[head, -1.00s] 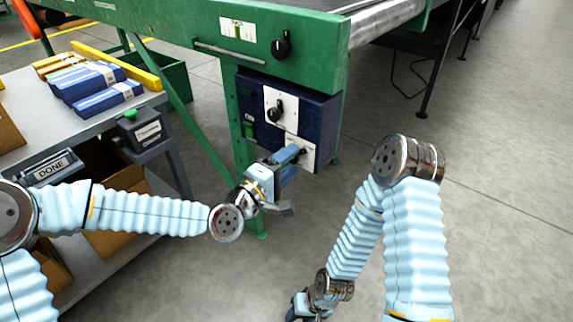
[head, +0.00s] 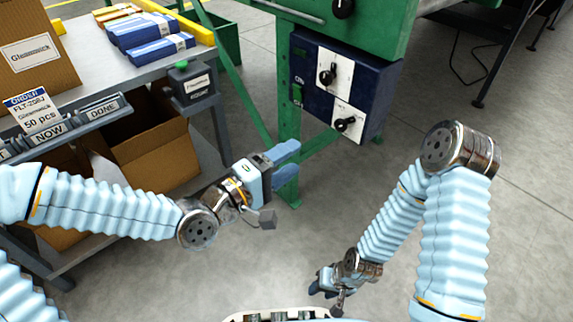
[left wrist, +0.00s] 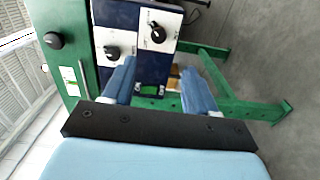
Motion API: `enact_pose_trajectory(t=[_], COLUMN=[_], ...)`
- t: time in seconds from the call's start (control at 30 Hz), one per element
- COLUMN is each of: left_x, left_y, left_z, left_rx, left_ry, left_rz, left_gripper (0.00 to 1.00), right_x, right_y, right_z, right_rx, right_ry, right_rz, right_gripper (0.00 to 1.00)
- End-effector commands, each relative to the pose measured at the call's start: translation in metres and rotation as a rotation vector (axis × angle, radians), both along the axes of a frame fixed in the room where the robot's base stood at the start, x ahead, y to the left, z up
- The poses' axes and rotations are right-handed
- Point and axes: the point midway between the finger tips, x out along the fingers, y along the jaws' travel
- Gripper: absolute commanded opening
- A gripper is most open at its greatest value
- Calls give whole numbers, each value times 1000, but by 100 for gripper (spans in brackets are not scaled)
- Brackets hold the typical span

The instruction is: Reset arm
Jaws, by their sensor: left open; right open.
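My left gripper (head: 287,163) is open and empty in the head view. It is apart from the dark blue control box (head: 382,95), below and to the left of it. The box carries two white plates with black knobs, the upper knob (head: 327,75) and the lower knob (head: 345,124). In the left wrist view, the two blue fingers (left wrist: 158,90) stand wide apart with the control box beyond them and nothing between them. My right gripper (head: 325,285) hangs low near the bottom middle of the head view. Its fingers are small and partly hidden there.
The green machine frame (head: 288,130) stands behind the left gripper. At left, a grey table (head: 90,85) holds blue carton stacks (head: 150,35), a cardboard box (head: 35,60) and an order sign (head: 35,110). Open cardboard boxes (head: 150,150) sit below.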

Motion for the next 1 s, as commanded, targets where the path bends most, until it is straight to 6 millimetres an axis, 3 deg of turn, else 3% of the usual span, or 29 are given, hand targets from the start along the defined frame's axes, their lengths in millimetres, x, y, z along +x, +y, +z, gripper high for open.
enact_pose_trajectory(t=[0.43, 0.57, 0.67, 0.77, 0.8, 0.9, 1.0], left_x=[0, 8, 19, 19, 14, -9, -38], left_y=[0, 6, 19, 37, 45, 68, 92], left_z=[0, -23, -78, -158, -191, -265, -322], left_rx=[1, 54, 183, 382, 467, 665, 829], left_ry=[1, 28, 91, 183, 222, 307, 377], left_rz=[0, 20, 44, 32, 11, -64, -161], left_gripper=[57, 57, 57, 57, 57, 57, 57], right_x=[0, 0, 0, 0, 0, 0, 0], right_y=[0, 0, 0, 0, 0, 0, 0], right_z=[1, 0, 0, 0, 0, 1, 1], right_rx=[0, 0, 0, 0, 0, 0, 0], right_ry=[0, 0, 0, 0, 0, 0, 0], right_rz=[0, 0, 0, 0, 0, 0, 0], right_gripper=[43, 43, 43, 43, 43, 43, 43])
